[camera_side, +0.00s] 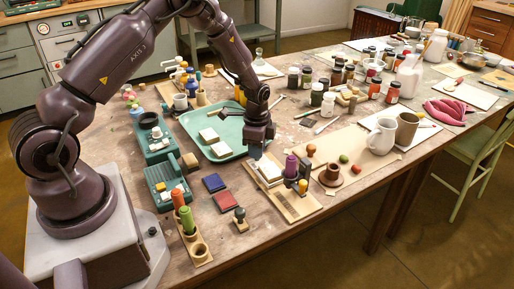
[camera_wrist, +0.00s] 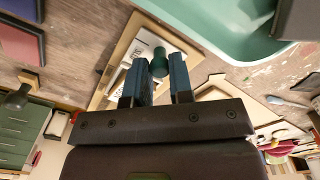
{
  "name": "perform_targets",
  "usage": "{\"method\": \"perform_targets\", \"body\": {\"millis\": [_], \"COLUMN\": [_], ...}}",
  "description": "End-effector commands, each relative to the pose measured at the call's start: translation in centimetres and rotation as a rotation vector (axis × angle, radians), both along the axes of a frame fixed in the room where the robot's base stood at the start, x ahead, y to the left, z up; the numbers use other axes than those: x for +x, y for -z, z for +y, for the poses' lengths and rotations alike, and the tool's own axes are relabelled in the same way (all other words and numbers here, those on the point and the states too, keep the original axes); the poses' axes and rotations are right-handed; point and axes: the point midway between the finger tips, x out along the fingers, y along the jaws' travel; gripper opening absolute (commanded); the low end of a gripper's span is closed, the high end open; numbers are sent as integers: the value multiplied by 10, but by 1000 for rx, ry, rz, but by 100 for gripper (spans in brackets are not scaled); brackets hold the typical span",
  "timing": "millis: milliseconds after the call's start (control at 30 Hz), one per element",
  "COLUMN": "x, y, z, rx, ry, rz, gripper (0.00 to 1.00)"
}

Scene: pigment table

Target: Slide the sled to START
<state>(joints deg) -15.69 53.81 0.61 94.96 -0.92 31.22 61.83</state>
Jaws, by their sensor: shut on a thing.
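My gripper (camera_side: 258,146) reaches down over the back left end of a wooden board (camera_side: 287,204), which carries a white pad (camera_side: 269,168) and a printed strip along its front left side. In the wrist view the two blue-grey fingers of my gripper (camera_wrist: 160,80) are shut on a dark green round knob (camera_wrist: 159,63), which I take to be the sled's handle. The sled's body is hidden by the fingers in the side view. The wrist view also shows the wooden board (camera_wrist: 128,42) with white paper and dark print. I cannot read a START mark in either view.
A teal tray (camera_side: 232,150) with white tiles lies just behind the board. Purple and dark cylinders (camera_side: 291,167) stand on the board's right part, beside a brown cup (camera_side: 331,174).

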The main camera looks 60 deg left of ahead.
Motion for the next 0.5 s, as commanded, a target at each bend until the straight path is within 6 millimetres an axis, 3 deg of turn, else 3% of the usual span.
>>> {"method": "perform_targets", "body": {"millis": [300,500], "x": [0,0], "y": [-1,-1], "z": [-52,-58], "rx": [-1,-1], "ry": [5,0], "rz": [-1,-1], "gripper": [0,0]}}
